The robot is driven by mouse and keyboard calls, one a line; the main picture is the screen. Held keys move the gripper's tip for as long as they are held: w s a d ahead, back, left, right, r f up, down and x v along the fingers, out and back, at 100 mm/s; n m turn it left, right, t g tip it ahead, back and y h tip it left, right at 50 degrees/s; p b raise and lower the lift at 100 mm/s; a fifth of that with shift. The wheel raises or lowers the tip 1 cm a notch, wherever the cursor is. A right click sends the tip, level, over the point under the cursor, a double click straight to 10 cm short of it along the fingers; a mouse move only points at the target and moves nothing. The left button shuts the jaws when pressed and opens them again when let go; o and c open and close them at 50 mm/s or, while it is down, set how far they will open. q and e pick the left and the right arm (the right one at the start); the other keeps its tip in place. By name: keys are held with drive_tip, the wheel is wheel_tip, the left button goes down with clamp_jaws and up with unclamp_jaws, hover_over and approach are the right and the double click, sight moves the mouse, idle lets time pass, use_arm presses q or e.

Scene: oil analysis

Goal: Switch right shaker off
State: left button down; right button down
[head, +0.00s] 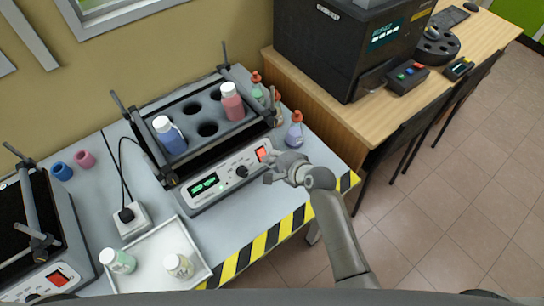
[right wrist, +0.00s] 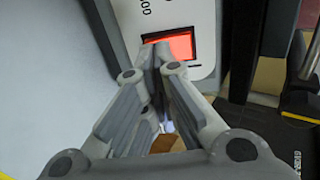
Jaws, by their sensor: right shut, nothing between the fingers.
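The right shaker (head: 215,178) stands on the grey bench, with a blue-filled bottle (head: 170,135) and a red-filled bottle (head: 231,101) in its rack. Its display (head: 203,184) glows green. Its red switch (head: 262,153) is at the right end of the front panel and looks lit; it also shows in the right wrist view (right wrist: 181,46). My right gripper (head: 270,171) is shut and empty, just in front of the panel by the switch. In the wrist view its fingertips (right wrist: 152,52) overlap the switch's left part; I cannot tell whether they touch. My left gripper is not in view.
Spray bottles, one purple-filled (head: 294,130), stand right of the shaker, close to my right gripper. A white tray (head: 153,252) with two bottles lies front left. Another shaker (head: 50,245) is at far left. A black machine (head: 335,45) stands on the wooden table.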

drive_tip(key=shift+f, duration=0.1)
idle(0.3)
drive_tip(key=shift+w+a+r+t+p, duration=0.15)
drive_tip(key=shift+r+p, duration=0.1)
drive_tip(key=shift+r, duration=0.15)
drive_tip(key=shift+w+r+t+p, duration=0.1)
drive_tip(key=shift+r+t+p, duration=0.05)
drive_tip(key=shift+r+p, duration=0.15)
drive_tip(key=shift+s, duration=0.1)
idle(0.5)
